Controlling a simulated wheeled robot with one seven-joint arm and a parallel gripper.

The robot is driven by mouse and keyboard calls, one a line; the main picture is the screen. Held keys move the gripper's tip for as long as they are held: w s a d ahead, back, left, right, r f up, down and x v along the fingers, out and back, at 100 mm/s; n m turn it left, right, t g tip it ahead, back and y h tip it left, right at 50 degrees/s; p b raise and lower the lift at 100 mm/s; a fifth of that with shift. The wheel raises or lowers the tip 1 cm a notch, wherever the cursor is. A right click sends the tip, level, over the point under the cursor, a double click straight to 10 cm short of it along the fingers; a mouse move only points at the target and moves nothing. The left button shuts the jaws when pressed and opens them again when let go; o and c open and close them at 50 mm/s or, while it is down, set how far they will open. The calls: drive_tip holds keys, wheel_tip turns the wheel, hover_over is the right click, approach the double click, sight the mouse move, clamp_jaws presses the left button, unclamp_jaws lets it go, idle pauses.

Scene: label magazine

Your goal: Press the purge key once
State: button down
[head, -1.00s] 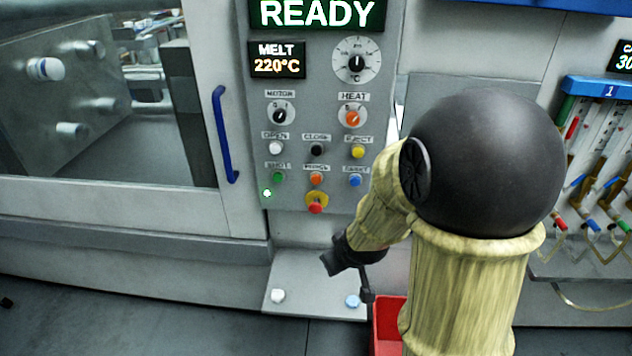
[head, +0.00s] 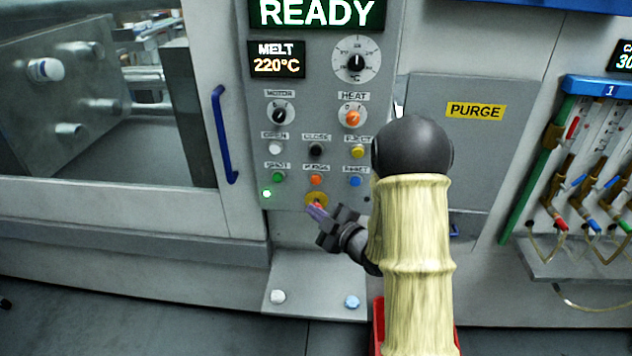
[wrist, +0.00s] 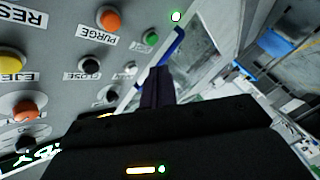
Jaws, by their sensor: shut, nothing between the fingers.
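The purge key is an orange round button (head: 316,180) in the lower row of the control panel, between a green and a blue button. It also shows in the wrist view as an orange button (wrist: 109,19) above its PURGE label. My gripper (head: 316,212) is shut and empty, just below the purge key in the head view, with its tips in front of the red emergency button on its yellow ring (head: 316,197), which they partly hide. In the wrist view the shut fingers (wrist: 157,78) point at the panel, apart from the purge key.
The panel (head: 268,205) also holds a green button (head: 278,177), a blue button (head: 355,181) and black, white and yellow buttons above. A blue door handle (head: 222,135) stands left of it. A grey shelf (head: 315,295) with a white and a blue knob lies below.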

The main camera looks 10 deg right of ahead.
sight(316, 179)
drive_tip(key=shift+w, duration=0.1)
drive_tip(key=shift+w+d+p, duration=0.35)
drive_tip(key=shift+w+d, duration=0.1)
drive_tip(key=shift+w, duration=0.9)
drive_tip(key=shift+w+d+p, duration=0.3)
drive_tip(key=shift+w+d, duration=0.15)
drive_tip(key=shift+w, duration=0.95)
drive_tip(key=shift+w+d+p, duration=0.35)
drive_tip(key=shift+w+d, duration=0.1)
drive_tip(key=shift+w, duration=0.9)
drive_tip(key=shift+a, duration=0.1)
drive_tip(key=shift+w+d+b, duration=0.3)
drive_tip(key=shift+w, duration=0.05)
